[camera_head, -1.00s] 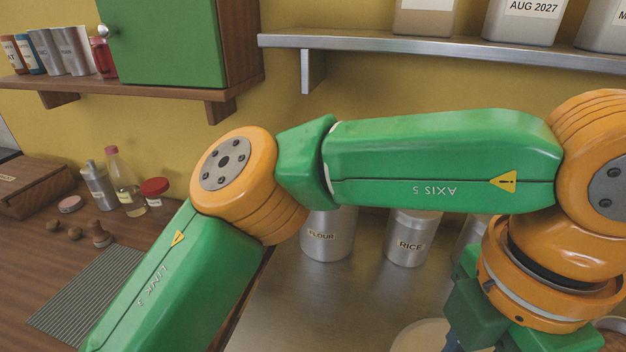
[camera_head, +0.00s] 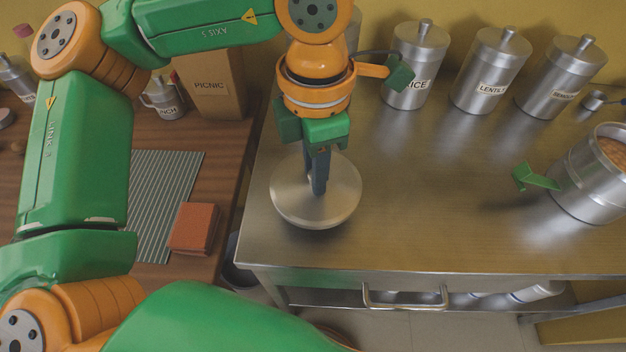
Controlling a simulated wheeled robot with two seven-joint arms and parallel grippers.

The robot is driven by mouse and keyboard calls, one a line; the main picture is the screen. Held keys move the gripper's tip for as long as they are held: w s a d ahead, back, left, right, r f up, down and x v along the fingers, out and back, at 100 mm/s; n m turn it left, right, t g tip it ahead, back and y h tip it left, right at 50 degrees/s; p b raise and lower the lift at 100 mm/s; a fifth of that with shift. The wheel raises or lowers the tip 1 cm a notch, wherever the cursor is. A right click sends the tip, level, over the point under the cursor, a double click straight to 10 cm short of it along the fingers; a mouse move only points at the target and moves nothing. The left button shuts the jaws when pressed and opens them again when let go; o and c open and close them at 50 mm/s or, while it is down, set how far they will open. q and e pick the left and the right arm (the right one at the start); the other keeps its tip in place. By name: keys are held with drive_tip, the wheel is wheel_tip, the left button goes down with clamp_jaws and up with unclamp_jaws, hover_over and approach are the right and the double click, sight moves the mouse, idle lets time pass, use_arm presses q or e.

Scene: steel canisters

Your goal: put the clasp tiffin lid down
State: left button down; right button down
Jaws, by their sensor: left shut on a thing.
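The lid (camera_head: 290,207) is a round, shallow steel disc in the camera_head view, near the left front part of the steel counter. My left gripper (camera_head: 318,188) points down over its middle and is shut on it; the fingers hide the part they grip. I cannot tell whether the lid touches the counter or hangs just above it. An open steel canister (camera_head: 584,190) with brown contents stands at the right edge, partly cut off. A green flap-like piece (camera_head: 535,178) sticks out at its left side. My right gripper is not in view.
Lidded steel canisters marked rice (camera_head: 420,60), lentils (camera_head: 490,75) and a third (camera_head: 562,80) stand along the back. The middle of the steel counter (camera_head: 430,190) is clear. A wooden counter at left holds a striped mat (camera_head: 160,190) and a reddish-brown block (camera_head: 194,228).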

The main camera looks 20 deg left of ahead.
use_arm(q)
wheel_tip(320, 180, down, 3)
drive_tip(key=shift+a+f, duration=0.1)
drive_tip(key=shift+f, duration=0.1)
drive_tip(key=shift+f+b, duration=0.2)
drive_tip(key=shift+b, duration=0.2)
drive_tip(key=c, duration=0.7)
unclamp_jaws()
drive_tip(key=shift+r, duration=0.1)
wheel_tip(320, 180, up, 12)
drive_tip(key=p, duration=0.2)
drive_tip(key=shift+r+p, duration=0.2)
drive_tip(key=shift+p, duration=0.1)
